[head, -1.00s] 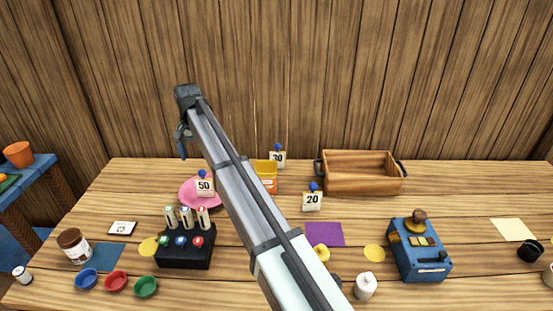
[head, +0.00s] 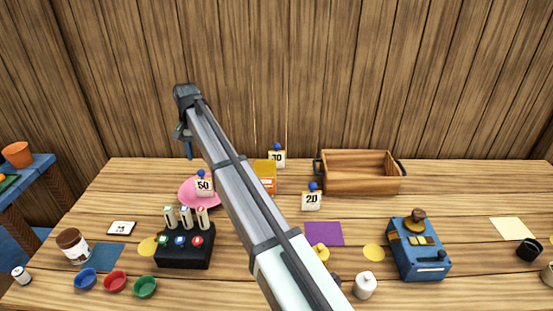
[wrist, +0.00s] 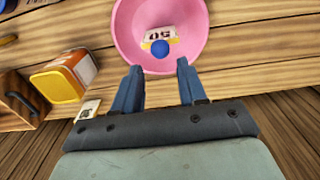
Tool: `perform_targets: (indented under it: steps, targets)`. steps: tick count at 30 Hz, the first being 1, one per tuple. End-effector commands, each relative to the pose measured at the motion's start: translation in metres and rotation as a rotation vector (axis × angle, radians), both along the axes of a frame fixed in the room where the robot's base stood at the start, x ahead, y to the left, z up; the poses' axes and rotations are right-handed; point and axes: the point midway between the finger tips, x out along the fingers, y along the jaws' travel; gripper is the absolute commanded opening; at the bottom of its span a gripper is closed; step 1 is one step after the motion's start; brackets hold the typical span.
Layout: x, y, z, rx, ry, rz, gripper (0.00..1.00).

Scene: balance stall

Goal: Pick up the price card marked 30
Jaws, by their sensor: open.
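The price card marked 30 (head: 277,157) stands at the back of the table, topped by a blue ball, behind an orange-yellow box; its number is small and hard to read. A card edge by that box in the wrist view (wrist: 88,108) is probably the same card, left of my fingers. My gripper (wrist: 158,82) is open and empty, above the table's back edge near the pink bowl (wrist: 128,30). In the head view my gripper (head: 184,135) is high at the left, partly hidden by its own wrist. A card marked 50 (wrist: 160,36) shows against the bowl.
The orange-yellow box (head: 265,175) is close to the 30 card, partly behind my arm. A card marked 20 (head: 311,201) stands in front of a wooden crate (head: 360,185). The plank wall (head: 400,80) rises behind the table. A black stamp holder (head: 183,255) stands front left.

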Motion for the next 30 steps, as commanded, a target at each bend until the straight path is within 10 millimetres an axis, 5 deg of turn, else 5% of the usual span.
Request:
perform_targets:
  steps: [8,14,23,30]
  targets:
    - [0.001,0.000,0.009,0.001,-0.001,0.000,0.41]
    - [0.002,0.001,0.049,0.002,-0.003,0.000,0.41]
    - [0.037,-0.043,0.035,0.140,0.102,-0.219,0.41]
    - [0.077,-0.100,0.024,0.309,0.244,-0.491,0.41]
